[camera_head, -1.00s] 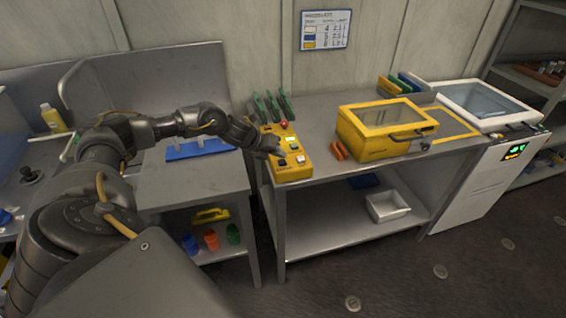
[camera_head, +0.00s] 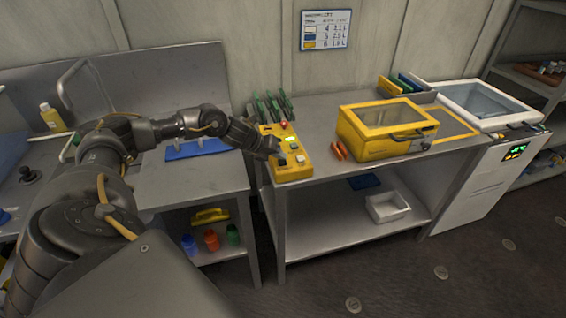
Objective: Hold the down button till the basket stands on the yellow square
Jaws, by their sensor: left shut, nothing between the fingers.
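The yellow control box (camera_head: 293,172) stands at the left front of the metal bench, with a red knob on top and several light buttons (camera_head: 300,158). My left gripper (camera_head: 281,159) is shut and empty, its tips at the left side of the box beside the lower buttons. I cannot tell whether it touches or presses one. Which button is down cannot be read. A yellow square outline (camera_head: 466,131) is marked on the bench at the right, partly hidden behind a yellow case with a clear lid (camera_head: 372,151). I cannot make out a hanging basket. My right gripper is not in view.
Green-handled tools (camera_head: 271,104) stand behind the box, and orange pieces (camera_head: 338,150) lie to its right. A white clear-lidded bin (camera_head: 487,103) stands at the far right. A white tray (camera_head: 387,207) sits on the lower shelf. A wall chart (camera_head: 326,30) hangs above.

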